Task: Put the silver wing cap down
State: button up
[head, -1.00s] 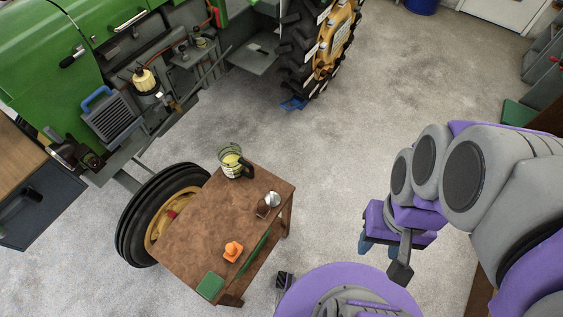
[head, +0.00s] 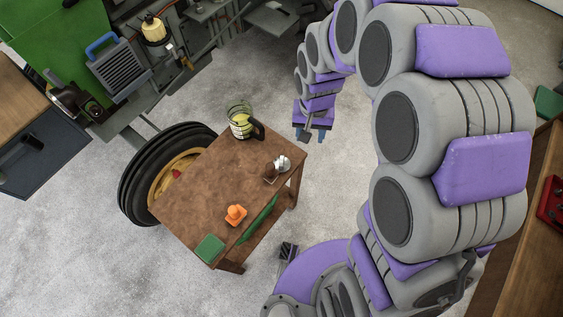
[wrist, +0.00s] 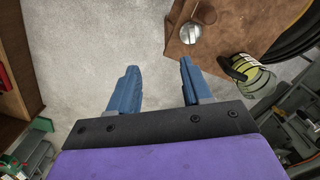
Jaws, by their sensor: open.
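The silver wing cap (head: 283,163) lies on the brown wooden table (head: 200,190), near its right edge. It also shows in the wrist view as a round shiny cap (wrist: 191,32), near the table's edge and just beyond my right finger. My gripper (head: 309,137) is open, its blue fingers apart and empty, off the table's right side. In the wrist view the space between my fingertips (wrist: 158,66) shows only grey floor. The cap is not between the fingers.
The table also bears a glass jug with yellow-green content (head: 240,123), an orange object (head: 235,214), a green item (head: 209,249) and a small brown thing beside the cap. The table's middle is bare.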

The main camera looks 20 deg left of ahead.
jog(key=w+a+f, duration=0.2)
jog(key=a+f, duration=0.7)
jog(key=b, duration=0.1)
send_over(281, 160)
jog(key=f, duration=1.2)
jog(key=shift+s+a+f, duration=0.1)
jog(key=shift+s, duration=0.25)
jog(key=shift+w+d+f+b, duration=0.15)
jog(key=shift+f+b, duration=0.3)
jog(key=shift+f, duration=0.9)
jog(key=shift+w+d+f+b, duration=0.15)
jog(key=shift+f+b, duration=0.3)
jog(key=shift+f, duration=0.85)
grip_shut()
jog(key=shift+a, duration=0.1)
